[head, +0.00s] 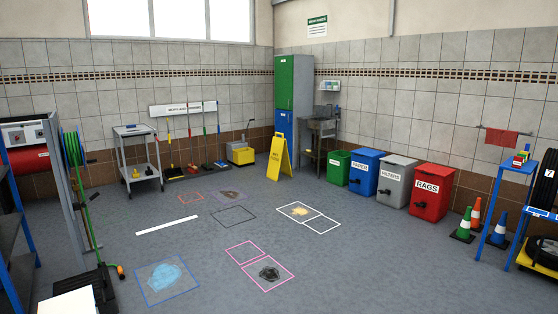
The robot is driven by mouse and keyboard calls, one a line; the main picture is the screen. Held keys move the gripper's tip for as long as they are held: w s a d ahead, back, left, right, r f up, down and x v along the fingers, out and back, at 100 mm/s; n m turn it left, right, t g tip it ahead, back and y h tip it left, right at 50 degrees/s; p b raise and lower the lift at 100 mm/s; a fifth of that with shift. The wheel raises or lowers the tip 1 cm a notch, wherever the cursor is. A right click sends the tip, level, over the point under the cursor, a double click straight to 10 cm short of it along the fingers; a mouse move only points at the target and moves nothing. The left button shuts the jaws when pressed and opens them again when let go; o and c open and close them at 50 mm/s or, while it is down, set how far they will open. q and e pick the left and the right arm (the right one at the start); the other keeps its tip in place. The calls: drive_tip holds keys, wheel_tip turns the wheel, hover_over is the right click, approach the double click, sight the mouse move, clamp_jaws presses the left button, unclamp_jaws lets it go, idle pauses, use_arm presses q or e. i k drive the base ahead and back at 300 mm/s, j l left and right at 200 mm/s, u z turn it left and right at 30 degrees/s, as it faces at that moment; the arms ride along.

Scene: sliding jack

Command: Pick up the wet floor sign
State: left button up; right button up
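The yellow wet floor sign (280,158) stands upright on the grey floor near the back of the room, as an A-frame with dark lettering on its front. It is in front of the green and blue cabinet and left of the bins, with nothing touching it that I can see. Neither of my grippers shows in the head view.
Open floor with taped outlines and stains lies before the sign, including a blue puddle (166,275) and a dark stain (269,273). Bins, such as the red rags bin (432,192), line the right wall. A white cart (138,158) stands back left; traffic cones (463,226) stand right.

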sight(279, 158)
drive_tip(key=i, duration=8.95)
